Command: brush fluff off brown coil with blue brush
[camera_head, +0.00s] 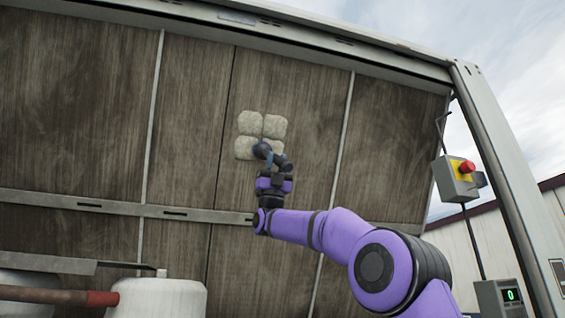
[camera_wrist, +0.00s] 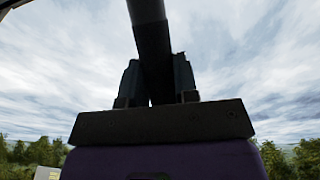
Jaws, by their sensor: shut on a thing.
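The brown coil (camera_head: 300,90) is a wide, tilted panel face that fills much of the head view. Several pale grey fluff pads (camera_head: 249,122) sit together on it in a cluster. My gripper (camera_head: 272,172) is just below the cluster and is shut on the brush (camera_head: 262,150), whose dark blue head is at the lower pads. I cannot tell whether the head touches them. The gripper hides part of the lower right pad. In the wrist view the dark brush handle (camera_wrist: 152,45) rises between the two fingers (camera_wrist: 156,85); the brush head is out of view there.
A control box with a red button (camera_head: 467,167) hangs at the right by the frame post (camera_head: 500,160). A meter with a green digit (camera_head: 510,295) is below it. White tanks (camera_head: 160,297) and a red-brown pipe (camera_head: 100,299) stand at the lower left. A metal rail (camera_head: 120,207) crosses the coil.

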